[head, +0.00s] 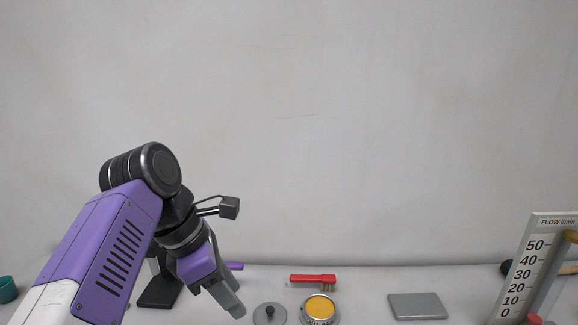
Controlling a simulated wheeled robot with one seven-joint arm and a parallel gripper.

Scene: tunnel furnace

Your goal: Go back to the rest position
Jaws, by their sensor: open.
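My gripper (229,299) is at the lower left of the head view, at the end of my purple and black arm. It points down and to the right over the bench, and its jaws are open with nothing seen between them. A grey lid with a dark knob (269,314) lies just right of and below the fingertips. I cannot tell how high the fingertips are above the bench.
A round yellow-topped metal container (320,308), a red-handled brush (313,279) and a grey flat plate (418,306) lie right of my gripper. A flow gauge (524,275) stands far right. A black stand (160,291) is behind my arm; a green item (7,289) is far left.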

